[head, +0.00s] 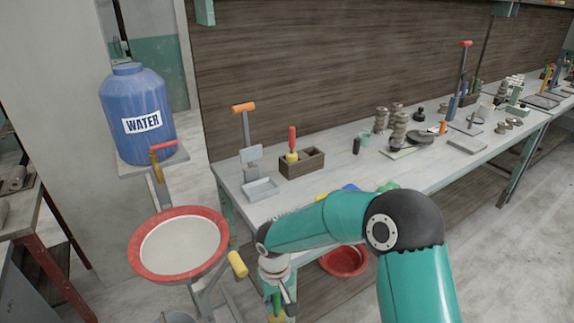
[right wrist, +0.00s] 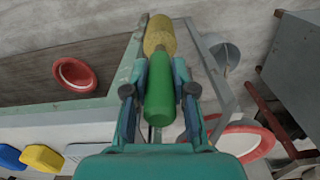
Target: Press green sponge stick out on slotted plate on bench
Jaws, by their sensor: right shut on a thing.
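My right gripper (head: 278,290) hangs low in front of the near left corner of the bench (head: 330,190). In the right wrist view my right gripper (right wrist: 158,90) is shut on the green handle of the sponge stick (right wrist: 160,95). Its yellow sponge head (right wrist: 159,36) points away from the gripper and appears free. In the head view only a bit of the green stick (head: 277,303) shows below the fingers. A pale grey plate (right wrist: 78,152), possibly the slotted plate, lies on the bench top in the right wrist view. My arm largely hides that spot in the head view. My left gripper is not seen.
A red-rimmed basin (head: 137,262) stands left of the bench, with a yellow handle (head: 237,263) close to my gripper. A red bowl (head: 344,260) is under the bench. A wooden box (head: 302,165) and a blue water barrel (head: 137,110) are farther back. Clay pieces crowd the bench's far part.

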